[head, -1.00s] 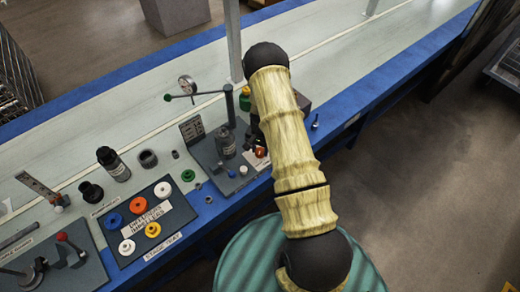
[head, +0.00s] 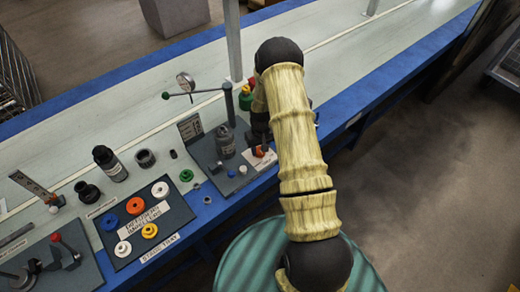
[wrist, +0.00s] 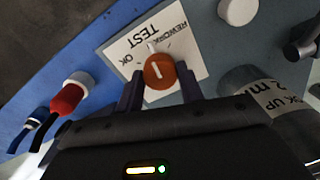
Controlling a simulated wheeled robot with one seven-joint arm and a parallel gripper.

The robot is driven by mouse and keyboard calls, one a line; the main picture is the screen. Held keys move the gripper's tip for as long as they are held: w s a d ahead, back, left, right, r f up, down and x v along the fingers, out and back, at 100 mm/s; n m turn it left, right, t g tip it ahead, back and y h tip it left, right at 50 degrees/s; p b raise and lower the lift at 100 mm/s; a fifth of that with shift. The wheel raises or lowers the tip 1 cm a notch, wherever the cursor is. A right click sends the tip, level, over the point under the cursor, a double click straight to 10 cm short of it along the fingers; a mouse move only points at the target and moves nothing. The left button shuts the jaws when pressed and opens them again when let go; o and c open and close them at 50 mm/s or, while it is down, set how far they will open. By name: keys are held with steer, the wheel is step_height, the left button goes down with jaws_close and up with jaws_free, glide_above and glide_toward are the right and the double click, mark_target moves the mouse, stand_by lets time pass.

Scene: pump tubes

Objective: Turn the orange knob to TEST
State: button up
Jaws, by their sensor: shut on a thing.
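The orange knob (wrist: 158,72) sits on a white label plate (wrist: 118,50) marked OK, TEST and REWORK, upside down in the wrist view. My gripper (wrist: 159,88) has one dark finger on each side of the knob and is shut on it. The white line on the knob runs nearly upright in the wrist view, toward the TEST mark. I cannot tell its exact alignment. In the head view the knob (head: 262,152) shows small beside my dark gripper (head: 260,135), which is partly hidden by my arm.
A grey jar (head: 225,142) and an upright post with a green-tipped lever (head: 200,93) stand left of the knob. A white button (wrist: 238,10) and a red-and-white fitting (wrist: 68,95) are near it. A tray of coloured rings (head: 152,262) lies farther left.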

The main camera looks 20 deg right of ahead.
steer(key=shift+n, duration=0.7)
steer(key=o, duration=1)
steer(key=r, duration=1.7)
steer(key=shift+d+r+b, duration=0.2)
steer(key=shift+b, duration=0.2)
